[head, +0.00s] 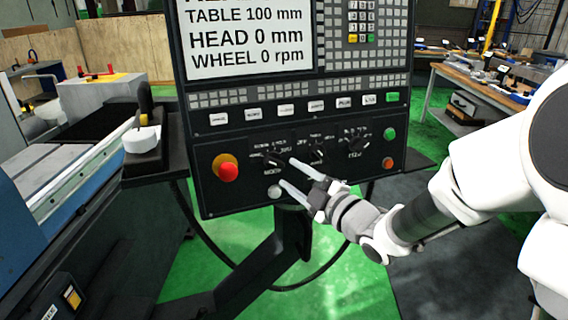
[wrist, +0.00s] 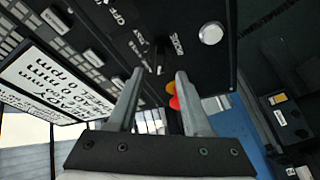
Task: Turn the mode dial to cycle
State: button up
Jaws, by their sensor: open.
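The mode dial (head: 273,158) is a small dark knob at the left of a row of dials on the black control panel, with a label below it that appears to read MODE. Printed position words around it are too small to read surely. My gripper (head: 286,171) is open at the panel's lower part, its fingertips close to the dial. In the wrist view my gripper (wrist: 160,72) has its two fingers apart, with the dial (wrist: 159,60) in the gap ahead of them. I cannot tell whether the fingers touch it; its pointing direction is unclear.
A red button (head: 228,172) sits left of the dial, and a pale round button (head: 276,191) below it. Two more dials (head: 318,153) (head: 357,144) and green buttons (head: 389,134) lie to the right. The screen (head: 250,40) is above. A white-topped handle (head: 142,139) stands at left.

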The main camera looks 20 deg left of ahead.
aim_at(277, 165)
jog(key=x, duration=0.5)
grip_shut()
dwell(0.3)
